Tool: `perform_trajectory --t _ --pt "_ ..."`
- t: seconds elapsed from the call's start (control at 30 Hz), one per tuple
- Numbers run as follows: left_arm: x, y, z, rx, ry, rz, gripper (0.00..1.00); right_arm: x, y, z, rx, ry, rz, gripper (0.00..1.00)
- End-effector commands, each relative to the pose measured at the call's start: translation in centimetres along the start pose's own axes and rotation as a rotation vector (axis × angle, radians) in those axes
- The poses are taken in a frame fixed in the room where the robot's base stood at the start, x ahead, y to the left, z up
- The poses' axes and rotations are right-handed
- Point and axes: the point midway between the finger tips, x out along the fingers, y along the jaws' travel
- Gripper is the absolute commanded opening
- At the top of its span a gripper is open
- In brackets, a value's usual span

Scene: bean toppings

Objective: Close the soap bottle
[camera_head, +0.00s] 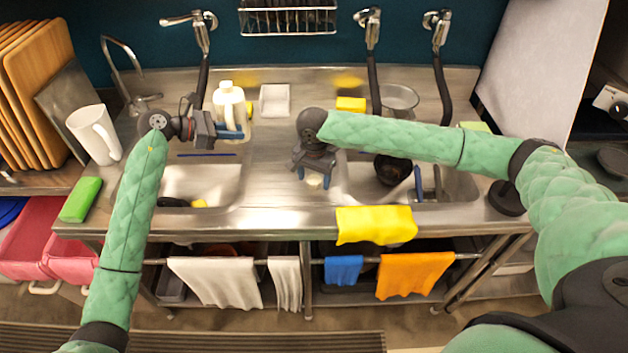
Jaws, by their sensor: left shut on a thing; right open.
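The soap bottle (228,101) is a white bottle standing upright at the back of the steel counter, behind the left sink. My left gripper (231,131) reaches its lower part from the left and is shut on it, with its blue fingers at the bottle's base. My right gripper (314,178) points down at the counter between the two sinks and is open. A small pale round piece (315,181) shows between its fingertips; it may be the bottle's cap, but it is too small to tell. Whether the bottle's top is covered is unclear.
A white dish (274,100) and yellow sponge (351,104) lie at the back. A white pitcher (94,134) and green sponge (81,199) are at the left. The right sink (456,186) holds a dark pot (393,170). A yellow cloth (376,224) hangs over the front edge.

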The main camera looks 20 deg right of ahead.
Motion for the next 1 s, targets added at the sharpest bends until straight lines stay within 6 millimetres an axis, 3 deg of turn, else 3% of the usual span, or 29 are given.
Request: perform_trajectory --t 0.13,0.37,0.77,1.0 --pt "-0.1 0.0 0.1 0.002 -0.001 0.001 0.00 -0.1 0.0 0.0 0.000 0.000 0.000 0.62" --pt "-0.1 0.0 0.1 0.002 -0.001 0.001 0.00 -0.1 0.0 0.0 0.000 0.000 0.000 0.17" --pt "0.0 0.0 0.0 0.002 -0.001 0.001 0.00 -0.2 0.0 0.0 0.000 0.000 -0.001 0.16" --pt "0.6 0.0 -1.5 0.002 -0.001 0.001 0.00 -2.4 -0.1 0.0 0.000 0.001 -0.003 0.16"
